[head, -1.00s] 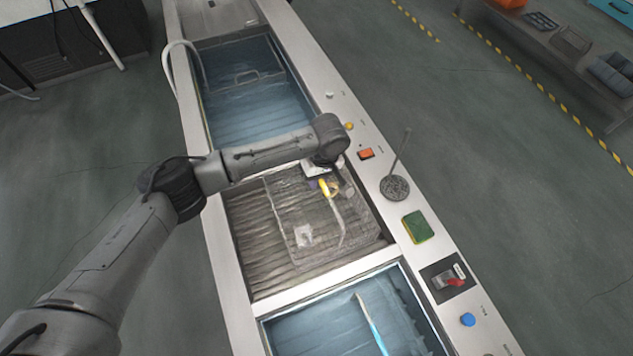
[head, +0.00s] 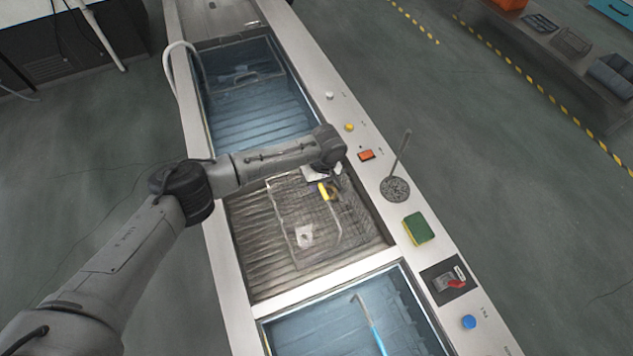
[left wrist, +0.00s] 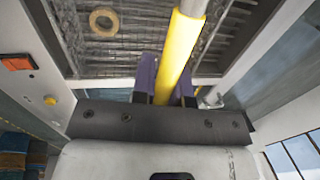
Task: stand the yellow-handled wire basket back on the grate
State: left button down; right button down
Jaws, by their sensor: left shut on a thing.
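The wire basket (head: 285,210) is in the middle bay, over the ribbed grate (head: 258,262), in the head view. Its handle has a yellow grip (head: 325,191), which also shows large in the left wrist view (left wrist: 178,55). My left gripper (left wrist: 165,85) is shut on this yellow handle, with a finger on each side of it. In the head view my left wrist covers the basket's far right part. I cannot tell whether the basket's base touches the grate. A small pale piece (head: 304,235) shows within the basket. My right gripper is not in view.
Water-filled bays lie behind (head: 250,110) and in front (head: 340,325), the front one holding a blue-handled tool (head: 372,328).

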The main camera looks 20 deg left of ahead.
pick_arm(q)
jog(key=c, duration=1.5)
grip_release()
jog(key=o, duration=0.4)
jog(key=r, duration=0.4)
jog(key=w+d+r, duration=0.1)
jog(key=r, duration=0.7)
jog(key=shift+w+d, duration=0.25)
